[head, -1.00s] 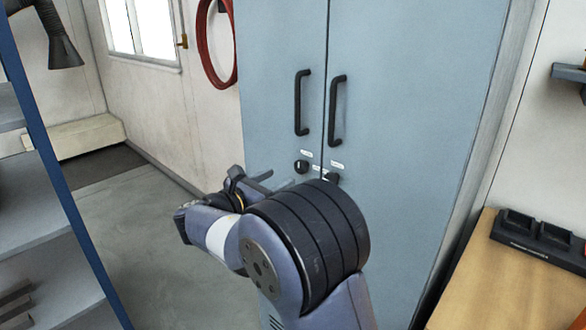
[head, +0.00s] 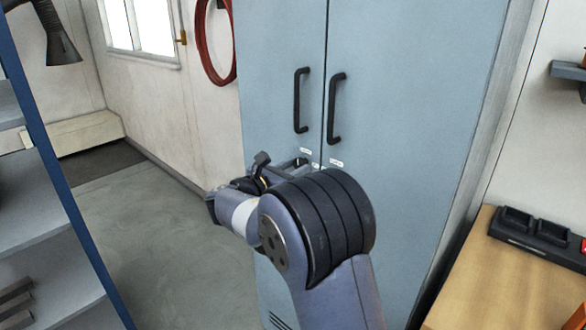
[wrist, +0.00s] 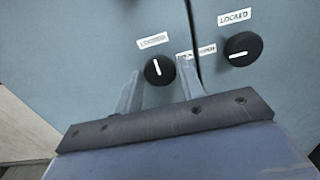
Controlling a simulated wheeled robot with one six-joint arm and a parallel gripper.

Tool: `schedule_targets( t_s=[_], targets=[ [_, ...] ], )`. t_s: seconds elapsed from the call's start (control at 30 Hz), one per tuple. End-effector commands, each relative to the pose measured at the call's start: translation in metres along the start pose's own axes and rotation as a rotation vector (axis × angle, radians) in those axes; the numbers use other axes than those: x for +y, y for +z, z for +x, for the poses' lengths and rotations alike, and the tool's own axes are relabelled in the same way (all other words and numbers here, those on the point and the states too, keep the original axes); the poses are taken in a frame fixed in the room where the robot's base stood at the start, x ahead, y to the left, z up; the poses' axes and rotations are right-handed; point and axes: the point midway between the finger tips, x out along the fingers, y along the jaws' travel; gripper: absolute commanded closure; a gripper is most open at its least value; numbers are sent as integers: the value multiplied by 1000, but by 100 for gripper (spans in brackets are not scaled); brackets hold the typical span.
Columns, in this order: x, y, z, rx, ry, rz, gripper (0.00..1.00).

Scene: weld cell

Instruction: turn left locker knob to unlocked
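The left locker knob (wrist: 159,70) is a round black dial with a white mark that stands near upright, toward the small label (wrist: 153,40) above it, whose text is blurred. My gripper (wrist: 161,69) is open, with one finger to each side of this knob and visible gaps between. In the head view my gripper (head: 285,165) is in front of the locker doors and hides the left knob. The blue-grey locker (head: 420,90) is shut.
The right knob (wrist: 242,48) sits close by, its mark near level, under a "LOCKED" label (wrist: 235,17). Two black door handles (head: 336,108) stick out above. A wooden bench (head: 480,285) is at right and a blue shelf (head: 45,160) at left.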

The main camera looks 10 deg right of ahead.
Motion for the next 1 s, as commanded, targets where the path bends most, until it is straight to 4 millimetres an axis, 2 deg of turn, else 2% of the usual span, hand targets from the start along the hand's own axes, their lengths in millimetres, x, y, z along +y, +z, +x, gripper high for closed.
schedule_targets(
  t_s=[0.03,0.3,0.67,1.0],
  targets=[
    [0,0,0,0,0,0,67],
    [0,0,0,0,0,0,88],
    [0,-2,0,0,0,64,88],
    [0,-4,0,-1,1,320,88]
  ],
)
